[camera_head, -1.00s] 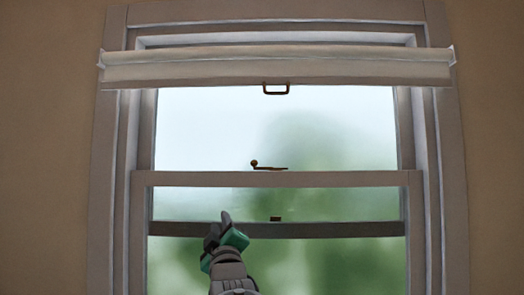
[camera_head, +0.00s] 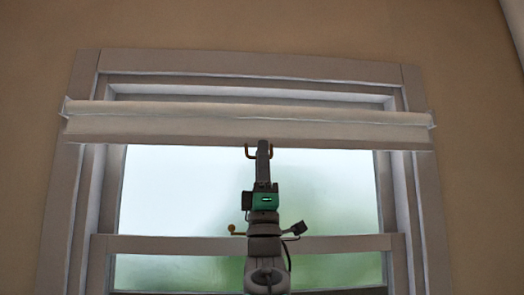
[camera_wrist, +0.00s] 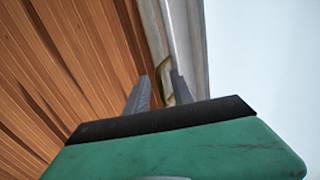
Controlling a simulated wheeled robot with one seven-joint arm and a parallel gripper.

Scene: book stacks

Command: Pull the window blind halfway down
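The pale roller blind (camera_head: 240,125) is rolled up across the top of the window, with only a short strip hanging. A small brass handle (camera_head: 248,152) hangs from its bottom edge, partly hidden by my gripper in the head view. My gripper (camera_head: 263,148) points up with its fingertips at the handle. In the wrist view my gripper (camera_wrist: 160,82) shows two fingers apart, with a brass-coloured piece of the handle (camera_wrist: 166,84) in the gap between them. I cannot tell whether either finger touches it.
The grey window frame (camera_head: 425,215) surrounds the glass (camera_head: 335,190). A horizontal sash rail (camera_head: 170,245) with a small brass latch (camera_head: 234,231) crosses behind my arm. Brown wall (camera_head: 485,180) lies around the frame. The wrist view shows a wood-grained surface (camera_wrist: 60,70) at left.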

